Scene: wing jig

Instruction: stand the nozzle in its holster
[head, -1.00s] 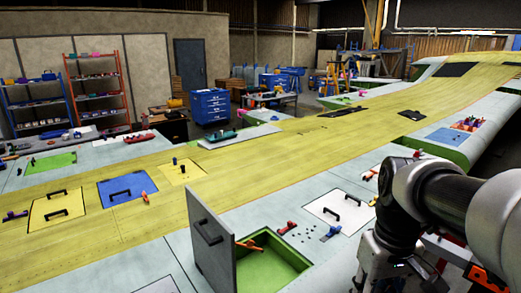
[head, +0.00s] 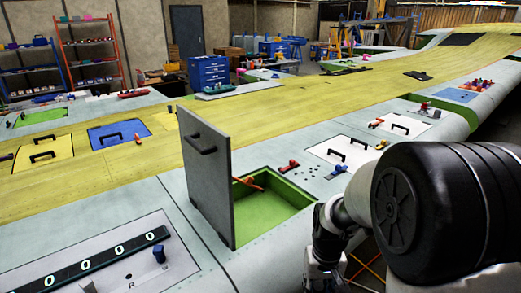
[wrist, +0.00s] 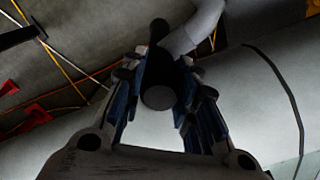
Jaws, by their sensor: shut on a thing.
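In the wrist view my gripper (wrist: 162,105) is shut on a dark, round-ended cylinder (wrist: 159,96), which appears to be the nozzle. A grey curved tube (wrist: 196,27) meets its far end; I cannot tell whether it is part of the nozzle. The fingers lie on both sides of the cylinder, and its end faces the camera. In the head view my arm fills the right side, and the gripper cannot be made out. I cannot identify the holster in either view.
A grey hatch door (head: 207,175) stands upright beside an open green-lined bay (head: 265,208). A black strip with white zeros (head: 85,265) lies on the near panel, beside a blue knob (head: 158,253). The wrist view shows cables and rods.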

